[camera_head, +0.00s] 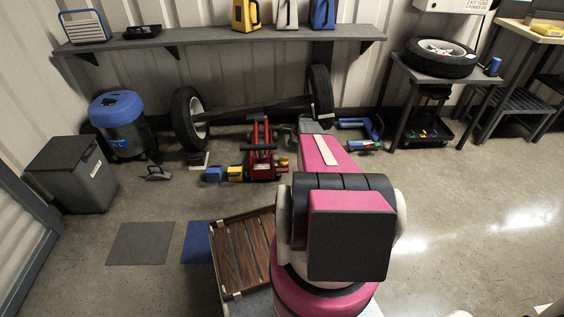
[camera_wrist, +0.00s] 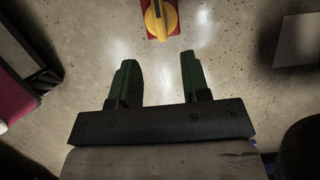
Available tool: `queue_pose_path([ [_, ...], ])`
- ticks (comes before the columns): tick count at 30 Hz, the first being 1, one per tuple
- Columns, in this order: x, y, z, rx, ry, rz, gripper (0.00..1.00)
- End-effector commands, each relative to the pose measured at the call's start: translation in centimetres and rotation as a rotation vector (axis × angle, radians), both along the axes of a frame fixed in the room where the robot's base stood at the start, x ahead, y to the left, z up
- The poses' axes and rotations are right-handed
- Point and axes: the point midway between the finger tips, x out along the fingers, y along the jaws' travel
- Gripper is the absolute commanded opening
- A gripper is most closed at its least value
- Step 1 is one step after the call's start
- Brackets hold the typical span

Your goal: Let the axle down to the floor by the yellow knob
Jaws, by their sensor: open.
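The axle (camera_head: 237,112) is a dark bar between two black-tyred wheels, the left wheel (camera_head: 186,119) and the right wheel (camera_head: 320,93), below the wall shelf. A red jack (camera_head: 262,166) stands at its middle; whether they touch is too small to tell. In the wrist view a yellow knob (camera_wrist: 160,18) with a dark stripe sits on a red part at the top edge, partly cut off. My gripper (camera_wrist: 158,68) is open and empty, its two green fingers apart and short of the knob. My arm hides the gripper in the head view.
A blue-lidded bin (camera_head: 120,120) and a grey box (camera_head: 72,172) stand at the left. A slatted wooden crate (camera_head: 243,252) lies in front, beside my arm. A table (camera_head: 402,68) with a tyre on top stands at the right. The right floor is clear.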

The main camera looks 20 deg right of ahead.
Motion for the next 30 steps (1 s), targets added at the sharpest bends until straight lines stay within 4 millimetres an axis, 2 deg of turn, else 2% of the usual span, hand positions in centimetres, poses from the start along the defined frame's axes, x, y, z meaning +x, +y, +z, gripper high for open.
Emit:
queue_pose_path([
  [8, 0.4, 1.2, -2.7, -0.001, 0.000, 0.004, 0.43],
  [19, 1.0, 3.5, -8.5, -0.001, -0.001, 0.005, 0.43],
  [24, 1.1, 4.0, -9.6, -0.001, -0.001, 0.006, 0.43],
  [30, 1.1, 4.0, -9.6, -0.002, -0.002, 0.006, 0.43],
])
